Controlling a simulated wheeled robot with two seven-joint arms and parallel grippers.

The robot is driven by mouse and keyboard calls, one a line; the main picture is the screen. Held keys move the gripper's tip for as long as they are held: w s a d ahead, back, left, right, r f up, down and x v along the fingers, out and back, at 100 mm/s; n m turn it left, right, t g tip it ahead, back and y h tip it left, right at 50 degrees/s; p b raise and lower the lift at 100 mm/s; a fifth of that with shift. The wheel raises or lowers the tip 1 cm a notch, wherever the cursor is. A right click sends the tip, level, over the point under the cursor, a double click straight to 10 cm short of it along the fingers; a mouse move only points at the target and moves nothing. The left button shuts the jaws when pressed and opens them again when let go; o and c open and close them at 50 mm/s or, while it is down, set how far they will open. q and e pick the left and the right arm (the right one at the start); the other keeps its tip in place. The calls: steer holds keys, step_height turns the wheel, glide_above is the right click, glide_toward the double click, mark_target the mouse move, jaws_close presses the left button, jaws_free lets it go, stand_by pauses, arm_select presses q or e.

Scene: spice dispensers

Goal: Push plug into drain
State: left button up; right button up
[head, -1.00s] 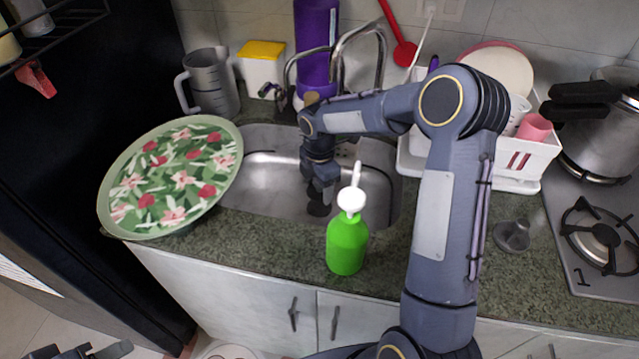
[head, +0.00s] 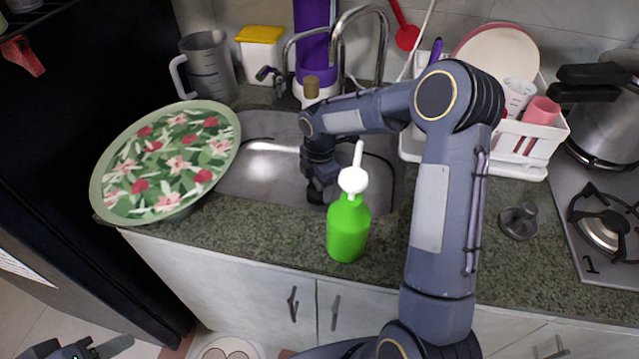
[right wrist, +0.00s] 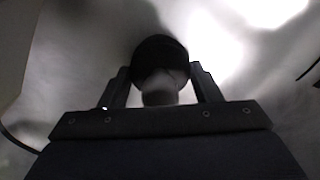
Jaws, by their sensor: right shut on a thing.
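A dark round plug (right wrist: 160,62) with a paler stub is between the two fingers of my right gripper (right wrist: 161,88) in the right wrist view. In the head view my right gripper (head: 318,186) points down into the steel sink (head: 262,172), shut on the plug (head: 316,197), whose dark edge shows at the sink floor. The drain hole is hidden under the gripper and plug, so I cannot tell whether the plug is seated. My left gripper (head: 82,350) is at the bottom left edge, partly cut off, its fingers apart, away from the sink.
A green soap bottle (head: 348,228) stands on the counter in front of the sink. A flowered bowl (head: 105,160) overlaps the sink's left side. The faucet (head: 383,50) is behind, a dish rack (head: 535,165) to the right. A grey knobbed piece (head: 518,222) lies on the right counter.

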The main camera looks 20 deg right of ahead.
steer(key=shift+f+b, duration=0.4)
steer(key=shift+f, duration=0.3)
steer(key=shift+r, duration=0.1)
steer(key=shift+r+p, duration=0.6)
steer(key=shift+p, duration=0.05)
steer(key=shift+f+b, duration=0.5)
steer(key=shift+f, duration=0.25)
steer(key=o, duration=1.1)
steer(key=shift+c, duration=0.2)
steer(key=shift+r, duration=0.1)
